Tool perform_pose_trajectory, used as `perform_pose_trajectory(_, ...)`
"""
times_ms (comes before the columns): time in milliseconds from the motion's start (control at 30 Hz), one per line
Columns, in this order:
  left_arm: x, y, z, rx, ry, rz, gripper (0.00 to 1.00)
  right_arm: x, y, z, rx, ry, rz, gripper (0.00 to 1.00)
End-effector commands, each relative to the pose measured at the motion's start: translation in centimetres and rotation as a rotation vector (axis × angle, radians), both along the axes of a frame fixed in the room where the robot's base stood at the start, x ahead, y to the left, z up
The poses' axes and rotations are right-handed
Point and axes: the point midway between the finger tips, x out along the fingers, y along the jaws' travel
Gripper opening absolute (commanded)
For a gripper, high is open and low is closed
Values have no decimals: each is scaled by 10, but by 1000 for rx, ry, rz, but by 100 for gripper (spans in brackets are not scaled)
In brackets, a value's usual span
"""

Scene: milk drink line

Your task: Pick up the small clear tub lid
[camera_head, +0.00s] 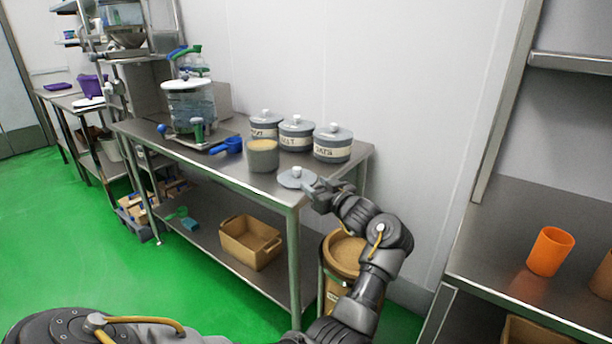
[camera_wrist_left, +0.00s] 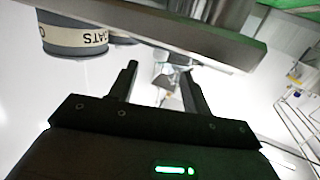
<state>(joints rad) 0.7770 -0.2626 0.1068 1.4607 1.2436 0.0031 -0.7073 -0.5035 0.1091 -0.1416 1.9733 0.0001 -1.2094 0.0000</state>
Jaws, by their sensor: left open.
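A round pale grey lid (camera_head: 290,181) with a small light knob lies near the front edge of the steel table (camera_head: 228,176), and it may be the small clear tub lid. It is beside an open round tub (camera_head: 262,158) with beige contents. My left gripper (camera_head: 312,187) is at the right side of the lid and partly overlaps it in the head view; I cannot tell whether they touch. In the left wrist view the gripper (camera_wrist_left: 160,84) has its two fingers apart. Small, unclear shapes show between them. My right gripper is not in view.
Several lidded canisters stand behind, including the OATS one (camera_head: 332,146), which also shows in the wrist view (camera_wrist_left: 76,38). An orange cup (camera_head: 550,251) is on the right table.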

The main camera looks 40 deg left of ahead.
Motion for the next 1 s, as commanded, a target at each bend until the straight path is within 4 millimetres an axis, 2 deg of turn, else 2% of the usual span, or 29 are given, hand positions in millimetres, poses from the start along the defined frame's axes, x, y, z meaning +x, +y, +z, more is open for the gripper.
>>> perform_pose_trajectory(133,6,2,0,2,0,-7,48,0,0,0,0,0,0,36)
perform_pose_trajectory(433,23,40,-1,3,0,-11,48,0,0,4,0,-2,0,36)
perform_pose_trajectory(700,25,51,-1,1,0,-9,48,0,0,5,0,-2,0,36)
perform_pose_trajectory(1000,36,91,3,2,1,-7,48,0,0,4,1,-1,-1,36)
